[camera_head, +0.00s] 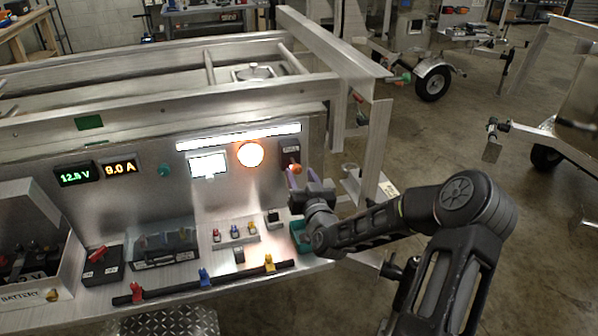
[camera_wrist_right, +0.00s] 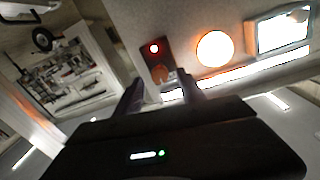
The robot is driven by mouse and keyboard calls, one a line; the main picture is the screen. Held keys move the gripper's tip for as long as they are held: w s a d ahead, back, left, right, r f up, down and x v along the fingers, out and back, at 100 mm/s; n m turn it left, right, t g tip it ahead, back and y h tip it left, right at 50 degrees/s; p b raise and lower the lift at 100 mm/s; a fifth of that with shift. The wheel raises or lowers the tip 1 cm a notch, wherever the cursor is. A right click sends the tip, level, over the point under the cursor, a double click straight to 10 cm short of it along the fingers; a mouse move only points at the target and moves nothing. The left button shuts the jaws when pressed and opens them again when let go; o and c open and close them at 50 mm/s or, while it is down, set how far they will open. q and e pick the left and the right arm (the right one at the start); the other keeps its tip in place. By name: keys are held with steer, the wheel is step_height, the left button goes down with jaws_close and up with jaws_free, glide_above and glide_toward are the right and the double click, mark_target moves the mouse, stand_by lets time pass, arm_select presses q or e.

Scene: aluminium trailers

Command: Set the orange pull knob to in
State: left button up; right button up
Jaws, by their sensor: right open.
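The orange pull knob (camera_head: 293,168) sits on a small dark plate (camera_head: 289,150) at the right end of the upright metal panel. In the right wrist view the knob (camera_wrist_right: 159,75) shows dull orange below a lit red lamp (camera_wrist_right: 154,48). My right gripper (camera_head: 302,179) is just in front of the knob and partly overlaps it in the head view. In the right wrist view its two fingers (camera_wrist_right: 161,86) are spread apart, with the knob showing between them. Nothing is visibly held; contact with the knob cannot be told. My left gripper is out of view.
A round glowing lamp (camera_head: 250,154) and a lit screen (camera_head: 208,165) are left of the knob, below a light strip (camera_head: 238,137). The shelf below holds small coloured switches (camera_head: 234,233) and a black bar (camera_head: 205,283). A frame post (camera_head: 374,150) stands right.

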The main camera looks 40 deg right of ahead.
steer(key=shift+x, duration=0.9)
steer(key=shift+c, duration=0.5)
jaws_close()
